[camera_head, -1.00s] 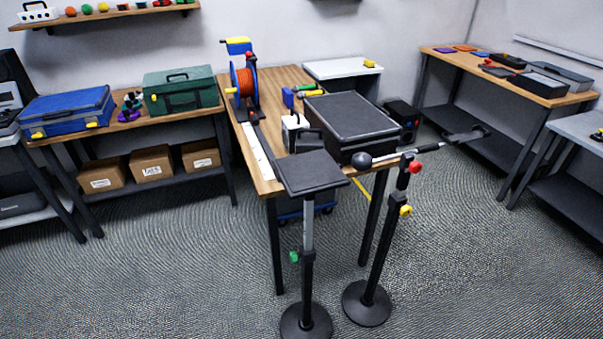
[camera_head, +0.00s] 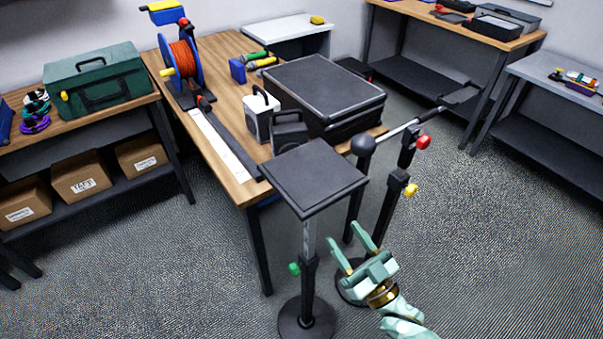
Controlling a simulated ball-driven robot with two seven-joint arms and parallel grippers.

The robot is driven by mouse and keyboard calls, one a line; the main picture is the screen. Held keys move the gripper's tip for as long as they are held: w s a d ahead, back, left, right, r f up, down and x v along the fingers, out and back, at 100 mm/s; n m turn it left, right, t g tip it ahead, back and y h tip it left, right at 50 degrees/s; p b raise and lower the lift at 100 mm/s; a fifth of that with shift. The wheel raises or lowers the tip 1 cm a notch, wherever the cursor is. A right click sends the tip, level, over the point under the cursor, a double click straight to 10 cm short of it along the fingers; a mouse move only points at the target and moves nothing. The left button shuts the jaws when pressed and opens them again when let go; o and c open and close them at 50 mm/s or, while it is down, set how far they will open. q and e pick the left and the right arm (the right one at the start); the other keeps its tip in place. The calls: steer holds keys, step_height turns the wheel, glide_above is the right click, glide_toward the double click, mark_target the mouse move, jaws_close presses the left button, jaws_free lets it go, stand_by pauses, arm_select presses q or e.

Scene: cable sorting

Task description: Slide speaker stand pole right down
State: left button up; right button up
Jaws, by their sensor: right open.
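The speaker stand has a square black top plate (camera_head: 313,177), a silver inner pole (camera_head: 308,238) and a black outer tube (camera_head: 307,287) with a green knob (camera_head: 294,268). Some of the silver pole shows between plate and tube. The stand is upright on a round black base (camera_head: 290,324). My right gripper (camera_head: 349,241) comes in from the lower right. It is open and empty, its fingers pointing up to the right of the pole, apart from it in the picture. My left gripper is out of view.
A microphone stand with a boom, a red knob (camera_head: 424,142) and a yellow knob (camera_head: 410,190) stands right behind my right gripper. The wooden table (camera_head: 221,112) with a black case (camera_head: 325,90) is behind the speaker stand. Grey floor is clear at left and right.

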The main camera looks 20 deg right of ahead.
mark_target(311, 188)
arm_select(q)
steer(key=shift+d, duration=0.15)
arm_select(e)
steer(key=x, duration=1.6)
steer(key=shift+f, duration=0.1)
